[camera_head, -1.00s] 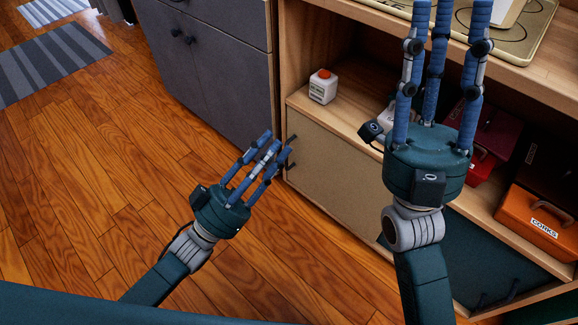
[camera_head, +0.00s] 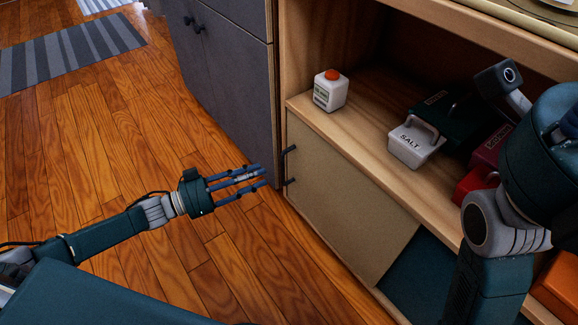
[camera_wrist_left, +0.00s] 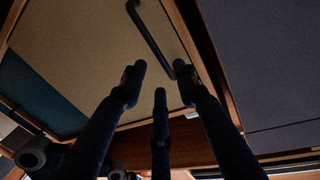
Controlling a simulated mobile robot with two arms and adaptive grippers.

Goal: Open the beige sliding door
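The beige sliding door (camera_head: 345,205) covers the left part of the cabinet's lower opening. Its dark bar handle (camera_head: 288,165) is upright near the door's left edge. My left gripper (camera_head: 262,178) is open and empty, its fingers pointing right at the handle, a little short of it. In the left wrist view, the spread fingers (camera_wrist_left: 165,82) lie below the handle (camera_wrist_left: 150,38) with the beige door (camera_wrist_left: 75,45) behind; I cannot tell whether they touch. My right gripper (camera_head: 545,150) is at the right edge, its fingers mostly cut off by the frame.
A teal panel (camera_head: 425,275) shows right of the beige door. A dark grey cabinet (camera_head: 232,85) stands at left.

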